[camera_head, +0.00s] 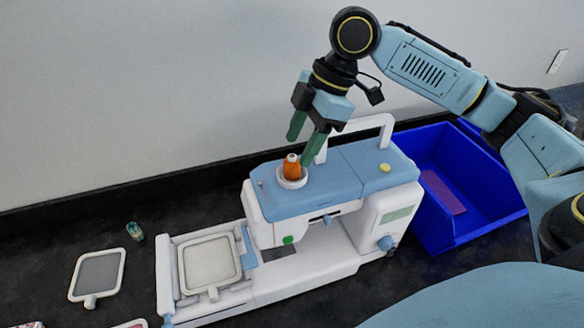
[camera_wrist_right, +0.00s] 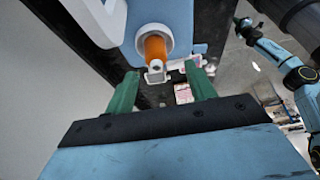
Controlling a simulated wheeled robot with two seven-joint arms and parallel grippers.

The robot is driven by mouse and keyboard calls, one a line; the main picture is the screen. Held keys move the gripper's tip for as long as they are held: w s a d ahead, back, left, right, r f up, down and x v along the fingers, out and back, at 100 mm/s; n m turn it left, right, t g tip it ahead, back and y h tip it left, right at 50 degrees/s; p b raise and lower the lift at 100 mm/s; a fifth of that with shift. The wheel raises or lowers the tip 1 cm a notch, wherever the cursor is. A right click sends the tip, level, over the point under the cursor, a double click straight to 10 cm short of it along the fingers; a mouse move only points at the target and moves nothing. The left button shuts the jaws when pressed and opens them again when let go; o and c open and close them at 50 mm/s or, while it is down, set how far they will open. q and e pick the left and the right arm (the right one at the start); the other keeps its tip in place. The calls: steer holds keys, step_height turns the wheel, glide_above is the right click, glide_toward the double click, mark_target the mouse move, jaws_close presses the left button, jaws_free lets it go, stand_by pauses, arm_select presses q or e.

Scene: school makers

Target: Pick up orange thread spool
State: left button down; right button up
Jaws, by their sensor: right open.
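The orange thread spool (camera_head: 291,169) stands upright in a white round holder on top of the blue and white sewing machine (camera_head: 340,180). My right gripper (camera_head: 302,149) is open and empty, with its green fingers above the machine top near the spool. In the right wrist view, the spool (camera_wrist_right: 155,47) shows beyond and between the two green fingertips (camera_wrist_right: 161,84), apart from both. The white handle of the machine rises close behind the right gripper.
A blue bin (camera_head: 455,185) with a reddish flat piece inside stands right of the machine. An embroidery hoop (camera_head: 208,262) lies on the machine's left arm. Another hoop (camera_head: 98,275) and a small green object (camera_head: 134,231) lie on the dark table at left. The wall is close behind.

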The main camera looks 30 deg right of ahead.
mark_target(292, 156)
steer(key=x, duration=0.4)
steer(key=shift+w+a+f, duration=0.15)
steer(key=shift+w+f, duration=0.1)
steer(key=shift+w, duration=0.05)
steer(key=c, duration=1)
steer(key=shift+r, duration=0.1)
steer(key=shift+c, duration=0.2)
